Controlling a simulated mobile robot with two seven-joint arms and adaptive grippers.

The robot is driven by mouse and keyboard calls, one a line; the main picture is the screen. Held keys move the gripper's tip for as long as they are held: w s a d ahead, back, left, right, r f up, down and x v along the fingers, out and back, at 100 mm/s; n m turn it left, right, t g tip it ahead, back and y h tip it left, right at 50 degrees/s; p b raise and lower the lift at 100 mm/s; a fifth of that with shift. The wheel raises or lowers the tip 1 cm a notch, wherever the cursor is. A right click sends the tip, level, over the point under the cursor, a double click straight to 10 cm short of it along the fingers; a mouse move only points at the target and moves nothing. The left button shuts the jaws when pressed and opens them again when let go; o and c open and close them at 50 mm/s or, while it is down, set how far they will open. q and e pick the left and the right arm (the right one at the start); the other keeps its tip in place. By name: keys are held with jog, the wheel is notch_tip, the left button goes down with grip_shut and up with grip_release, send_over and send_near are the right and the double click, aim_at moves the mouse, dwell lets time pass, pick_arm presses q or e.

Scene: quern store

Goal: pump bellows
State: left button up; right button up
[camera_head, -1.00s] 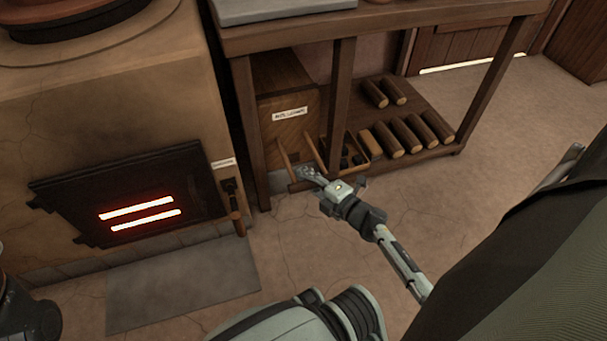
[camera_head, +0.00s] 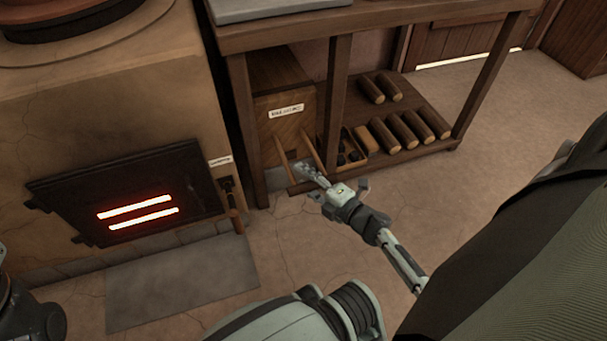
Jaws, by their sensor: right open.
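The bellows is a labelled wooden box (camera_head: 284,130) under the workbench, left of the middle leg. Two rods run from its front to a wooden crossbar handle (camera_head: 297,188), which stands out in front of the box. My right gripper (camera_head: 313,178) is at this handle, its fingers reaching over the crossbar. It is open; whether a finger touches the bar I cannot tell. Part of the handle is hidden behind the gripper. My left gripper is out of view.
A furnace with a dark door (camera_head: 130,195) and glowing slots stands at left. The workbench (camera_head: 400,20) has a low shelf with several logs (camera_head: 408,134) and a small open box (camera_head: 352,158). A grey slab (camera_head: 180,280) lies before the furnace. Floor at right is clear.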

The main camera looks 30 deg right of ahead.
jog(key=v, duration=1.1)
jog(key=shift+s, duration=0.2)
jog(key=shift+r, duration=0.1)
